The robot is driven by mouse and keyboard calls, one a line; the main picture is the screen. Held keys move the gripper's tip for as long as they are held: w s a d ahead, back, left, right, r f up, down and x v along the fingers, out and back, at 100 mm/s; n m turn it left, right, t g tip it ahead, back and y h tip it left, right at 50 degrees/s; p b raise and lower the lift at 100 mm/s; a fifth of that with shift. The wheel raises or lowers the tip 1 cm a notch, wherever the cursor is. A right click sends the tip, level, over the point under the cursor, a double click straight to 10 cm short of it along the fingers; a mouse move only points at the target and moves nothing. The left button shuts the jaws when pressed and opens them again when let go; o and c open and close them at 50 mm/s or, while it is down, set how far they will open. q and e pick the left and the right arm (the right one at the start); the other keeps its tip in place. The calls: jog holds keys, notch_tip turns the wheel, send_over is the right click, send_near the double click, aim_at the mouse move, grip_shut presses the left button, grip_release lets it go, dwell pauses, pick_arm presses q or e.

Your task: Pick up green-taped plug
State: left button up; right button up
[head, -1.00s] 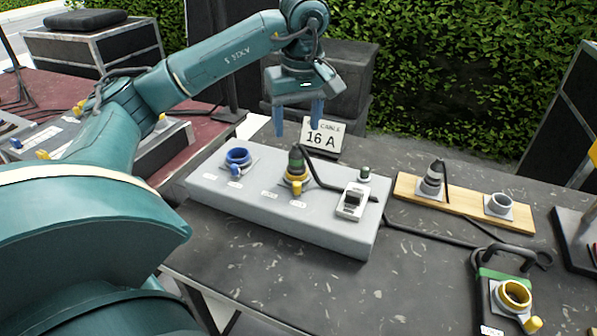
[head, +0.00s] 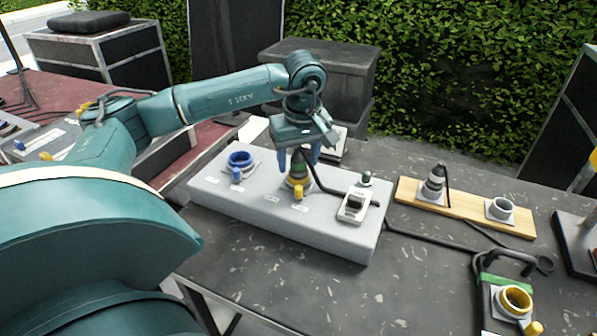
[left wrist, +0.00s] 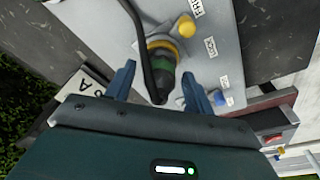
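The green-taped plug (head: 298,167) stands upright in the yellow socket (head: 299,186) on the grey box (head: 330,228). Its black cable runs off to the right. My left gripper (head: 298,158) is open just above and behind the plug, its two blue fingers either side of the plug's top in the picture. In the left wrist view the plug (left wrist: 162,82), with its green band, lies between and ahead of the open fingers (left wrist: 158,80). I cannot tell whether a finger touches it. My right gripper does not show.
A blue socket (head: 240,160) is left of the plug on the box. A small white device (head: 353,207) is on its right. A wooden board (head: 465,208) holds a grey plug (head: 433,184) and an empty socket (head: 501,207). A yellow socket unit (head: 515,300) stands at lower right.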

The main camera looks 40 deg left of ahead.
pick_arm(q)
jog(key=c, duration=1)
jog(key=shift+c, duration=0.2)
jog(key=shift+r, duration=0.2)
